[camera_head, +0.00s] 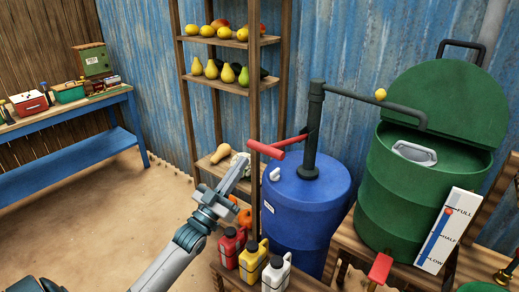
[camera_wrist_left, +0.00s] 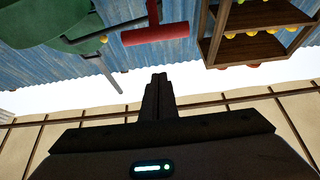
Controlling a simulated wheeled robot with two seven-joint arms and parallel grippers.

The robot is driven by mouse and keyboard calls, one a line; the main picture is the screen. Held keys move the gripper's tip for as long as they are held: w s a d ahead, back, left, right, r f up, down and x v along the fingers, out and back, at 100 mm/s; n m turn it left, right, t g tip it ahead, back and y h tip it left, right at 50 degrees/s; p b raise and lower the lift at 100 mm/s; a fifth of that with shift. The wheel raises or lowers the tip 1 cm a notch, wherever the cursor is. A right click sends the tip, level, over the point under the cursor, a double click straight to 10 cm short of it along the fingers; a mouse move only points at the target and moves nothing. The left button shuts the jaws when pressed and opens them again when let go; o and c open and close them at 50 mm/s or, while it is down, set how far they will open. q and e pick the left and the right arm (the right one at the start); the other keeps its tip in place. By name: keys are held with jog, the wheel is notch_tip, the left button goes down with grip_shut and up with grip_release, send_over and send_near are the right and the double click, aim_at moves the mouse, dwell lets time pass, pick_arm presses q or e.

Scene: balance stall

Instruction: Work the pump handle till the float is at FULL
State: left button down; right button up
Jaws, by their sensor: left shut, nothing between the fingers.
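The pump stands on a blue drum (camera_head: 310,200) and has a dark upright pipe (camera_head: 315,130) with a spout over the green tank (camera_head: 400,200). Its handle has a red crossbar (camera_head: 266,150), also seen near the top of the left wrist view (camera_wrist_left: 155,33). The white gauge (camera_head: 440,240) carries a red float (camera_head: 449,211) above a blue strip; it is close to the FULL mark, but I cannot tell if exactly level. My left gripper (camera_head: 242,165) is shut and empty, apart from the crossbar, to its left and slightly lower in the head view. My right gripper is not in view.
Red, yellow and white jugs (camera_head: 253,261) stand on a wooden crate in front of the drum. A fruit shelf (camera_head: 233,87) stands behind my left gripper. A blue bench (camera_head: 60,120) is at the far left. The sandy floor between is clear.

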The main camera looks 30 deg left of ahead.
pick_arm(q)
jog(key=shift+w+r, duration=0.1)
jog(key=shift+w, duration=0.05)
notch_tip(320, 180, up, 5)
jog(key=p, duration=0.5)
send_over(260, 150)
jog(key=s, duration=0.3)
jog(key=shift+w+d+f+p, duration=0.2)
jog(key=shift+w+d+f, duration=0.05)
jog(key=shift+f, duration=0.2)
jog(key=shift+w+d+f+p, duration=0.2)
jog(key=shift+w+f, duration=0.05)
jog(key=shift+f, duration=0.2)
jog(key=shift+w+f+p, duration=0.15)
jog(key=shift+f+p, duration=0.2)
jog(key=shift+f, duration=0.75)
jog(key=shift+f, duration=0.1)
